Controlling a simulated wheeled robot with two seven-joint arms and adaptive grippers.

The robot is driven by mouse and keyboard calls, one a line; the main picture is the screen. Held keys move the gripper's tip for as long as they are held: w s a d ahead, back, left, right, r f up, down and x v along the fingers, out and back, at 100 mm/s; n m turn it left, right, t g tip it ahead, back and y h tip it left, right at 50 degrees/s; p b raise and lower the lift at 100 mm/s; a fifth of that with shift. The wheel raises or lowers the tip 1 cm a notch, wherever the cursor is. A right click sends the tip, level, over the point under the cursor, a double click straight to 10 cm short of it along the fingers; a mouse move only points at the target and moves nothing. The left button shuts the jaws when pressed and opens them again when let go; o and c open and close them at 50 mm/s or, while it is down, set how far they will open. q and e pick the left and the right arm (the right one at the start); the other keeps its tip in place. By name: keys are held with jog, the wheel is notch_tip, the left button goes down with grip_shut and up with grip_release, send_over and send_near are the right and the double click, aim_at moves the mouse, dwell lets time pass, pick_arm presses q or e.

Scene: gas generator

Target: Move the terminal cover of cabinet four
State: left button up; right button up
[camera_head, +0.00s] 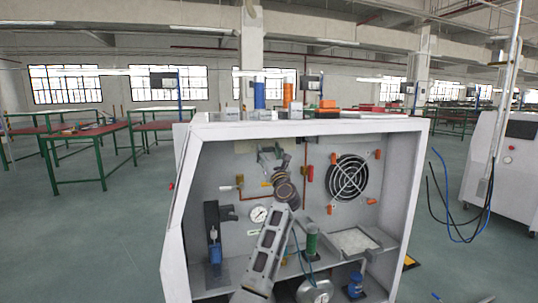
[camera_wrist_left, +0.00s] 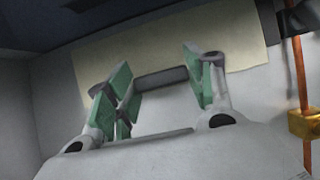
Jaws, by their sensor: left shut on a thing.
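The open cabinet (camera_head: 300,130) stands in front of me in the head view. My left gripper (camera_head: 270,156) reaches inside it, up to the upper part of the back wall. In the left wrist view, the left gripper (camera_wrist_left: 160,80) has green finger pads at both ends of a dark grey handle (camera_wrist_left: 160,79). The handle is in front of a pale cream panel (camera_wrist_left: 240,45), apparently the terminal cover. The gripper is shut on the handle, with the fingers well apart. My right gripper is not in view.
A fan grille (camera_head: 347,178) is right of the gripper, and a round gauge (camera_head: 259,214) is below it. A copper pipe (camera_wrist_left: 299,60) runs close on the right in the wrist view. A green cylinder (camera_head: 312,239) and a blue-topped part (camera_head: 355,285) stand lower inside.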

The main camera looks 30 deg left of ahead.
pick_arm(q)
jog(key=shift+w+a+f, duration=0.15)
jog(key=shift+a+f, duration=0.05)
jog(key=shift+f, duration=0.15)
jog(key=o, duration=1.4)
jog(key=shift+w+a+f, duration=0.1)
jog(key=shift+w, duration=0.05)
jog(key=shift+o, duration=0.2)
jog(key=shift+r, duration=0.2)
jog(key=shift+d, duration=0.2)
jog(key=v, duration=1.2)
